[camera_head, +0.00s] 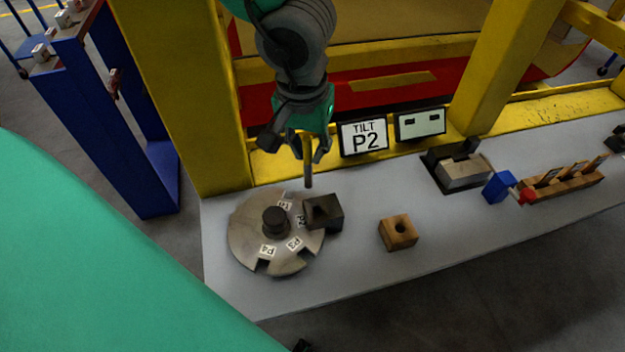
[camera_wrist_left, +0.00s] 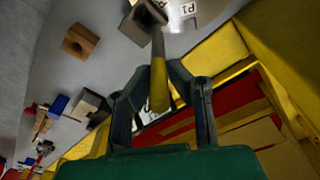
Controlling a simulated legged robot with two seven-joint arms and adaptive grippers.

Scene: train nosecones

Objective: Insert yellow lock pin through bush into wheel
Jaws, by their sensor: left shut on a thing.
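My left gripper (camera_head: 307,157) is shut on the yellow lock pin (camera_head: 307,146), whose grey shaft points down. In the left wrist view the pin (camera_wrist_left: 158,85) sits between the fingers (camera_wrist_left: 158,98), its shaft toward the dark block. The grey wheel (camera_head: 243,240) lies flat on the table, with a dark hub and labels including P1, P3 and P4. A dark block with an opening (camera_head: 322,213), seemingly the bush, sits at the wheel's right edge; it also shows in the left wrist view (camera_wrist_left: 143,18). In the head view the pin tip appears above and behind this block, apart from it. My right gripper is not in view.
A brown block with a round hole (camera_head: 398,232) stands to the right on the grey table (camera_head: 350,275). A sign reading TILT P2 (camera_head: 363,137) and a second panel (camera_head: 420,123) stand behind. A dark fixture (camera_head: 462,168), blue block (camera_head: 497,186) and wooden rack (camera_head: 562,183) are farther right.

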